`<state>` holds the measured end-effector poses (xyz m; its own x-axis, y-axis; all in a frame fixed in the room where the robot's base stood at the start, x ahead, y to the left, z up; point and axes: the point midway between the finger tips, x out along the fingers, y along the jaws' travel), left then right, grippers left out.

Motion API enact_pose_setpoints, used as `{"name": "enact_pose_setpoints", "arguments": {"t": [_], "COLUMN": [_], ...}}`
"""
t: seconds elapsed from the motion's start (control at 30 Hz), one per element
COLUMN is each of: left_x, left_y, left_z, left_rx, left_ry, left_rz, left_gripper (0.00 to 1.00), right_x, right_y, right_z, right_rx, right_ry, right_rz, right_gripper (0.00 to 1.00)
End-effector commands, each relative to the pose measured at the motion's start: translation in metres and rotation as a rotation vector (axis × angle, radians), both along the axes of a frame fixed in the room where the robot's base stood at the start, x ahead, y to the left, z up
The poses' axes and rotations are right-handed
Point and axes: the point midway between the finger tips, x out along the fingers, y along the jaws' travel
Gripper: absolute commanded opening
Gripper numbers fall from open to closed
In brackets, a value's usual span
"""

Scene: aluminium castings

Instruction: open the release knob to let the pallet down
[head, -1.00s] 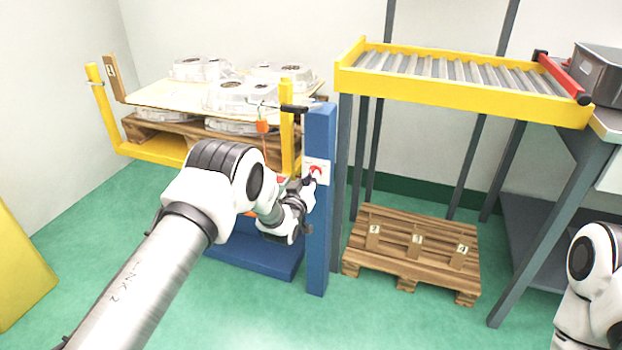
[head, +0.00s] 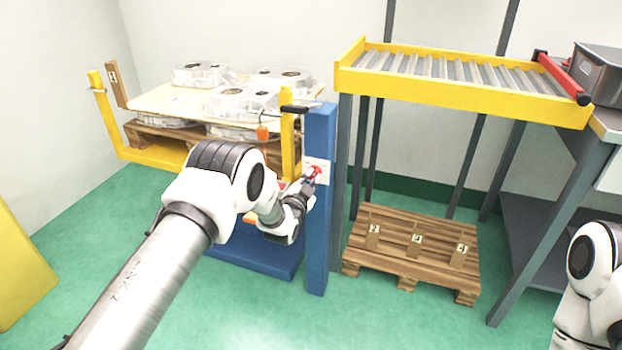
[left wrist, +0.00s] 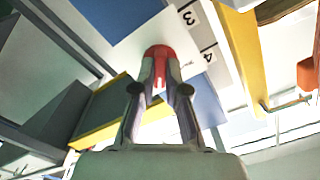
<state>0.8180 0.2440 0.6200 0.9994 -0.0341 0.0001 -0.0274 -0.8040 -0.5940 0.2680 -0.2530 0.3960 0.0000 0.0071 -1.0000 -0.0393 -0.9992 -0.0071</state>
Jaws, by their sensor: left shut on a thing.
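The red release knob (head: 317,171) sits on a white label plate (head: 310,165) on the blue lift post (head: 320,230). My left gripper (head: 311,181) is shut on the knob. In the left wrist view the knob (left wrist: 160,52) lies between the fingertips (left wrist: 160,75), with white plate behind it marked 3 and 4. The raised wooden pallet (head: 165,132) rests in the yellow lift frame (head: 150,152) to the left and carries clear-looking castings (head: 240,98) in layers with a board between. My right gripper is out of view; only part of my right arm shows.
An empty wooden pallet (head: 410,245) with numbered blocks lies on the green floor right of the post. A yellow roller conveyor (head: 460,92) stands above it. A yellow block (head: 20,265) is at far left. Clear floor lies in front.

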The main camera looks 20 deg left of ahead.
Motion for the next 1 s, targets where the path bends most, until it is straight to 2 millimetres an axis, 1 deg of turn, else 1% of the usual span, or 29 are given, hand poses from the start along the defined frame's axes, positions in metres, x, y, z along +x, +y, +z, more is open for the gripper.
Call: {"name": "enact_pose_setpoints", "arguments": {"t": [0.13,0.33,0.83,0.9,0.93,1.0], "left_x": [-0.0003,-0.0003,-0.0003,-0.0003,-0.0003,-0.0003], "left_y": [-0.0001,-0.0001,-0.0002,-0.0002,-0.0002,-0.0002], "left_z": [-0.0008,-0.001,-0.001,-0.001,-0.001,-0.0009], "left_rx": [0.079,0.144,0.166,0.166,0.166,0.166], "left_ry": [-0.001,-0.004,-0.004,-0.004,-0.004,-0.004], "left_rz": [0.0,0.0,-0.001,-0.001,-0.001,0.0], "left_gripper": [0.0,0.0,0.0,0.3,0.38,0.38], "right_x": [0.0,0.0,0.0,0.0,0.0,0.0], "right_y": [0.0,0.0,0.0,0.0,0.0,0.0], "right_z": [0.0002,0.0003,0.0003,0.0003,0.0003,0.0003], "right_rx": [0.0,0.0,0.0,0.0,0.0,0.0], "right_ry": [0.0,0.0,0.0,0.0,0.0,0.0], "right_rz": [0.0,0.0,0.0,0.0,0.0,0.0], "right_gripper": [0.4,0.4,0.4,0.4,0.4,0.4]}}
